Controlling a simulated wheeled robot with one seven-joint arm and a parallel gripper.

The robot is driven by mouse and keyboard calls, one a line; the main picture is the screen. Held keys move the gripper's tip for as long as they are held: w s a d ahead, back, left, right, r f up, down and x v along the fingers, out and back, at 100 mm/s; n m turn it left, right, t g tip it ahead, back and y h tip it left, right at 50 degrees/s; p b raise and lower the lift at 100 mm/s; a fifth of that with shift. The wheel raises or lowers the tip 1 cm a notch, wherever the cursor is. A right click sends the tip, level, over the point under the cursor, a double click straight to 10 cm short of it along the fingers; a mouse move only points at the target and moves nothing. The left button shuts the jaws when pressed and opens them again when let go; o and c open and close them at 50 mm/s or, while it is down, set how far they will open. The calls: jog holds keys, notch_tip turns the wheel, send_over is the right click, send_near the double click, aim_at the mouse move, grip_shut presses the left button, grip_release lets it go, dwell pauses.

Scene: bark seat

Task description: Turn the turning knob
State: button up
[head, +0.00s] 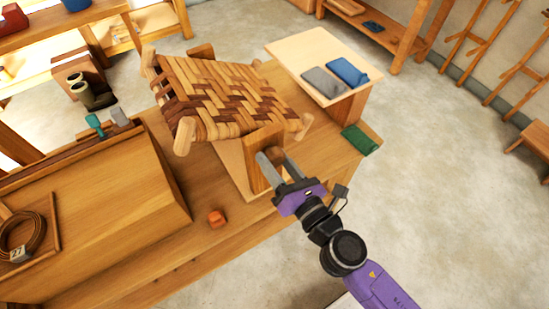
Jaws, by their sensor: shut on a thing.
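The turning knob (273,155) is a small brown piece on the near side of an upright wooden block (258,184) beside the woven seat. My gripper (272,159) reaches up to it from the lower right, with its two grey fingers on either side of the knob and shut on it. The fingers hide part of the knob. The bark seat (223,98), woven in light and dark strips on a wooden frame, is held tilted above the bench, behind the block.
The wooden bench (240,236) carries a small orange block (216,218) and a green folded cloth (360,140). A pale board (300,50) holds grey (324,83) and blue cloths (347,71). A large wooden box (100,215) stands left. Open floor lies right.

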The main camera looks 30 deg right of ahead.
aim_at(277, 165)
jog(key=n+p, duration=0.1)
jog(key=n, duration=0.4)
jog(key=shift+f+n, duration=0.15)
jog(key=shift+n, duration=0.15)
jog(key=shift+d, duration=0.1)
dwell(0.3)
jog(key=o, duration=1.4)
jog(key=shift+c, duration=0.2)
jog(key=s+b, duration=0.3)
jog(key=s, duration=0.3)
jog(key=shift+s+f, duration=0.15)
jog(key=shift+f, duration=0.05)
jog(key=shift+s+r+b, duration=0.25)
jog(key=shift+s+b, duration=0.15)
jog(key=shift+s, duration=0.35)
